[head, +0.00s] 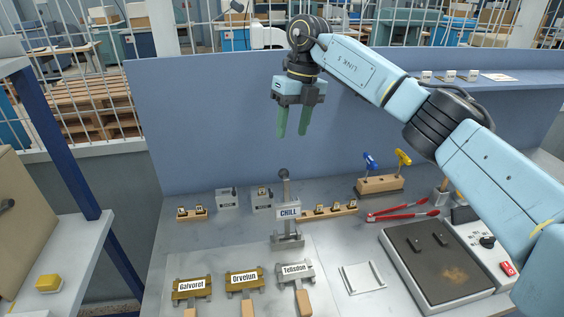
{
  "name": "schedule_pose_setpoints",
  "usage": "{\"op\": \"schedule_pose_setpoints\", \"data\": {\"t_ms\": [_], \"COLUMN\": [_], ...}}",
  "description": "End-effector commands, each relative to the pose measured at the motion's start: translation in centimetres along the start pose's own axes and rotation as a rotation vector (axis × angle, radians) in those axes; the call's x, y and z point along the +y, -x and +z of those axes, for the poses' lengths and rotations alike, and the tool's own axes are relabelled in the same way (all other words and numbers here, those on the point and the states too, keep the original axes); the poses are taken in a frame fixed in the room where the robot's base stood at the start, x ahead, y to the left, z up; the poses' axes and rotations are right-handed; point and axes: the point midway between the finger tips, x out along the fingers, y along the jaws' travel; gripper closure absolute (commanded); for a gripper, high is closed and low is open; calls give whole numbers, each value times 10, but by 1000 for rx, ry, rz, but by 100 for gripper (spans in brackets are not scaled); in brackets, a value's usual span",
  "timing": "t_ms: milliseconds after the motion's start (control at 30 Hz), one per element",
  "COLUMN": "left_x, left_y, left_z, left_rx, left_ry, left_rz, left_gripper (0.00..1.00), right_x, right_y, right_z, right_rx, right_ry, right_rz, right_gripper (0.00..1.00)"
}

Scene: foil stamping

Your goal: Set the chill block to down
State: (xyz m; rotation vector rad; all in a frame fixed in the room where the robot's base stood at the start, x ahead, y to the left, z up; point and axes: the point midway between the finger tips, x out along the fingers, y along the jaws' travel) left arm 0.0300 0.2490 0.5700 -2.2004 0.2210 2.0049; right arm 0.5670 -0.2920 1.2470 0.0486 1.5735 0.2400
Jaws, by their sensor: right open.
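The chill block (288,211) is a grey metal stand with a white label reading CHILL, at the middle of the bench. A slim upright post with a round knob (284,173) rises above the label, and a grey base (287,239) sits below it. I cannot tell for sure whether the block is up or down. My right gripper (293,133) hangs above and behind the knob, its green fingers pointing down, open and empty, touching nothing. My left gripper is not in view.
Three labelled holders, Galvoref (192,287), Orvelun (244,278) and Telisman (296,270), lie in front. A hot plate (436,268) is at the right. Red tongs (400,212) and a wooden rack with blue and yellow handled tools (380,185) lie behind it. A blue panel (220,120) closes the back.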

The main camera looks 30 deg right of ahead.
Motion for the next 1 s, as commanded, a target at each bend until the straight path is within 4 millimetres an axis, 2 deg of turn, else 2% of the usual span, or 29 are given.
{"op": "schedule_pose_setpoints", "data": {"t_ms": [100, 300, 500, 700, 933, 1000], "left_x": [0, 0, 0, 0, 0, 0], "left_y": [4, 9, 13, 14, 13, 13], "left_z": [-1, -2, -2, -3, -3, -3], "left_rx": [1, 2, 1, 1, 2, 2], "left_ry": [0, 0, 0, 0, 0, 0], "left_rz": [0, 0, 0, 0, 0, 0], "left_gripper": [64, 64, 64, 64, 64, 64], "right_x": [0, 1, 1, 1, 1, 1], "right_y": [-27, -68, -97, -108, -109, -109], "right_z": [-1, -1, 0, 0, 0, 0], "right_rx": [6, 4, 2, 0, 0, 0], "right_ry": [1, 1, 1, 1, 1, 1], "right_rz": [0, 1, 1, 1, 1, 1], "right_gripper": [55, 55, 55, 55, 55, 62]}}
